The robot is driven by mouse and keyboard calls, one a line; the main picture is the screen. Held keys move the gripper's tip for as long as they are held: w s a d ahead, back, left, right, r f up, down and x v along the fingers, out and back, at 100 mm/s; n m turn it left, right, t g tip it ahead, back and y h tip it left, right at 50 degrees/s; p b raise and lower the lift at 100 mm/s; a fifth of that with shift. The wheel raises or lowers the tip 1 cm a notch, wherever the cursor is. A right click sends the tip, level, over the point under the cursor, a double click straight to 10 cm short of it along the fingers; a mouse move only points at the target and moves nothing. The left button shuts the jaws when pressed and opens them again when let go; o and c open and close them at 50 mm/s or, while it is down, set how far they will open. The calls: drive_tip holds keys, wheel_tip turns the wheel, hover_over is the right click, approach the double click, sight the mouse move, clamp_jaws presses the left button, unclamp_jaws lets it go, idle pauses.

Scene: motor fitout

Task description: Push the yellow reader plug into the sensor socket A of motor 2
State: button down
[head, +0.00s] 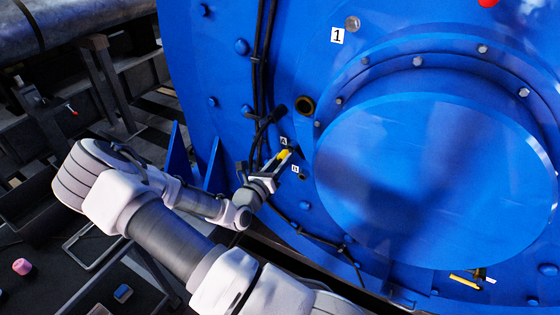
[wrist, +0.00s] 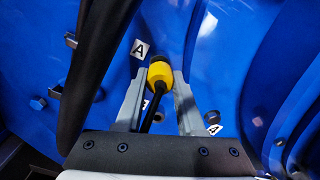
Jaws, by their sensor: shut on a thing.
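The yellow reader plug (head: 285,154) is between the fingers of my gripper (head: 279,160), close to the blue motor face. In the wrist view the yellow plug (wrist: 160,72) is held near the fingertips, with a black cable running back from it. My gripper (wrist: 158,84) is shut on it. The plug's front end meets a dark round socket (wrist: 163,52) beside the label A (wrist: 139,48); how deep it sits cannot be told. The label A (head: 283,141) is just above the plug in the head view, and the label B (head: 295,169) is below right. The motor bears a plate 1 (head: 337,36).
Black cables (head: 262,80) run down the motor face left of the socket; a thick one (wrist: 95,70) passes close left of the fingers. The round cover (head: 430,170) bulges out at right. A yellow-handled thing (head: 464,280) is at lower right.

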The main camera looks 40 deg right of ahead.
drive_tip(key=shift+x, duration=0.95)
drive_tip(key=shift+c, duration=2.2)
unclamp_jaws()
drive_tip(key=p+v, duration=0.3)
drive_tip(key=v, duration=1.4)
drive_tip(key=shift+a, duration=0.2)
